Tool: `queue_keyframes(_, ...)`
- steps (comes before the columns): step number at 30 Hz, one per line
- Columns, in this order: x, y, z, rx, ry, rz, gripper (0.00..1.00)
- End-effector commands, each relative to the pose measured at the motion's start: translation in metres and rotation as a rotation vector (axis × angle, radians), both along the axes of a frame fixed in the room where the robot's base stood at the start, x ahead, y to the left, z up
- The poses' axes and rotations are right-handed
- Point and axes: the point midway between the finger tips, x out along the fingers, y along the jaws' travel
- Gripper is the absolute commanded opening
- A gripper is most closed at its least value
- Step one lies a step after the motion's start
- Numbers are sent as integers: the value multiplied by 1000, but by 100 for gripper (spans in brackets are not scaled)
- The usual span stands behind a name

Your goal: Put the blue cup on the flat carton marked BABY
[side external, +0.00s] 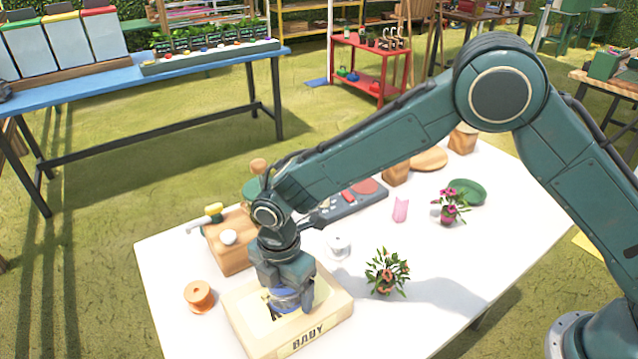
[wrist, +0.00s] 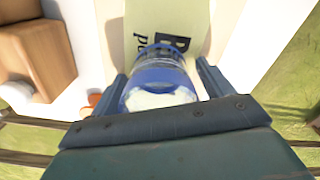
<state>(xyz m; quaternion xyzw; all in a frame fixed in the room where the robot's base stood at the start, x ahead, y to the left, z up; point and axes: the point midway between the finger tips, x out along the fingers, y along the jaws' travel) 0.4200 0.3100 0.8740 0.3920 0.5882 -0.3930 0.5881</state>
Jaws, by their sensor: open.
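The blue cup (side external: 287,299) is at the flat carton marked BABY (side external: 333,298), low over or on its top; I cannot tell whether its base touches. In the wrist view the cup (wrist: 158,78) sits between the two fingers of my gripper (wrist: 160,72), with a pale patch on its near side. The carton (wrist: 145,15) lies beneath it there, with part of its dark lettering showing. My gripper (side external: 288,296) points down over the carton, and its fingers are open on either side of the cup. The fingers hide part of the cup in the side view.
A wooden block (side external: 228,255) stands just behind the carton, and an orange spool (side external: 199,296) is to its left. A potted plant (side external: 386,272) is to the right, with a white cup-like item (side external: 339,247) behind. The front right of the white table (side external: 430,310) is clear.

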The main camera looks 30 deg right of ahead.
Motion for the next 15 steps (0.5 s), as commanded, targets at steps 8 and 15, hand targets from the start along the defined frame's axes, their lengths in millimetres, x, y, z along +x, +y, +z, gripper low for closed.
queue_keyframes(8, 0, 0, 6, 1, -2, 0, 80)
queue_keyframes(15, 0, 0, 32, 2, -2, 0, 80)
